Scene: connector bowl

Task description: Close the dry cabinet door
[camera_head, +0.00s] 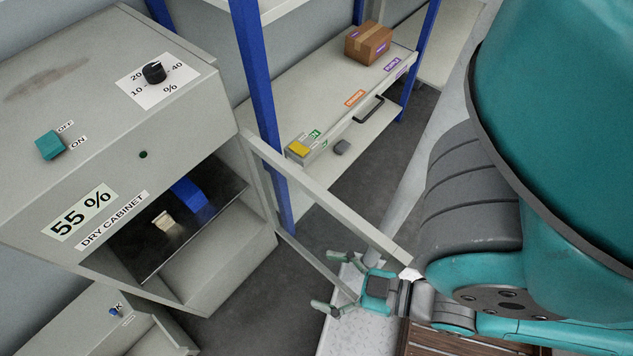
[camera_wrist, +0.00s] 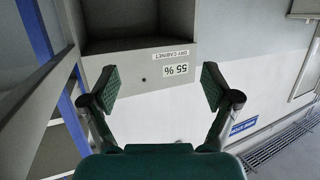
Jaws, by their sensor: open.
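The grey dry cabinet (camera_head: 130,170) stands at the left in the head view, labelled "DRY CABINET" and "55 %". Its door (camera_head: 335,200), a pale frame, stands wide open, swung out from the cabinet's right side. The door also shows at the left of the wrist view (camera_wrist: 38,92). The cabinet opening (camera_wrist: 120,22) is at the top of the wrist view. My gripper (camera_head: 328,281) is open and empty near the door's free end. In the wrist view my gripper (camera_wrist: 160,88) has the door to the left of its fingers. Contact with the door cannot be told.
A blue item (camera_head: 188,194) and a cream item (camera_head: 163,221) lie inside the cabinet. A shelf rack with blue posts (camera_head: 258,90) stands behind the door, bearing a brown box (camera_head: 368,43). Grey floor (camera_head: 245,300) is free before the cabinet.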

